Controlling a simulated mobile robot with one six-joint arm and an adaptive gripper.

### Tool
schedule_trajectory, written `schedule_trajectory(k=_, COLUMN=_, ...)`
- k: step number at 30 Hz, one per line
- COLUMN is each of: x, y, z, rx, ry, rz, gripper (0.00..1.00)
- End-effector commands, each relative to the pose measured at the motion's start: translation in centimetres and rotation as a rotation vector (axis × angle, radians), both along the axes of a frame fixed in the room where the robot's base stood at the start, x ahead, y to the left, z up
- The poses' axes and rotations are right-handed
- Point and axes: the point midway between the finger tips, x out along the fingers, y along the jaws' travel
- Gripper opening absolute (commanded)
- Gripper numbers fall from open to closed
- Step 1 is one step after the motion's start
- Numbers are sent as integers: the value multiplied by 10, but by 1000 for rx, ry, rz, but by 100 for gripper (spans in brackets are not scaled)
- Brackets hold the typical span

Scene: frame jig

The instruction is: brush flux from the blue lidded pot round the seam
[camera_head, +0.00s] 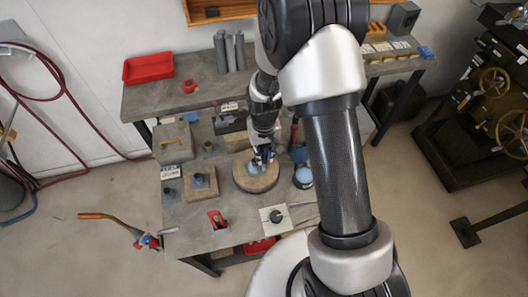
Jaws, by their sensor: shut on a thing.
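My gripper (263,153) points down over a round tan disc (246,182) on the low grey bench. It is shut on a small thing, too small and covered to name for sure. Pale blue shows at and just below the fingertips, over the disc; I cannot tell whether it is held or rests there. A round pot with a pale blue top (304,177) stands right of the disc, close to my arm. I cannot make out whether its lid is on. The seam and the brush cannot be made out.
A grey box (173,143), a square tan block (202,183), a red holder (216,219) and a pale plate (275,217) with a dark round piece stand on the bench. A red tray (148,68) sits on the rear bench. My arm hides the bench's right side.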

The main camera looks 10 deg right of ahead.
Motion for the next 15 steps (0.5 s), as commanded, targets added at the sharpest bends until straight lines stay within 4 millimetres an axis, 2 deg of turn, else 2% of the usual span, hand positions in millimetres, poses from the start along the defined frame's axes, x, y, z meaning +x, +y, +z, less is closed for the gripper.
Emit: schedule_trajectory(k=15, x=0, y=0, z=-9, rx=0, ry=0, rz=0, gripper=0)
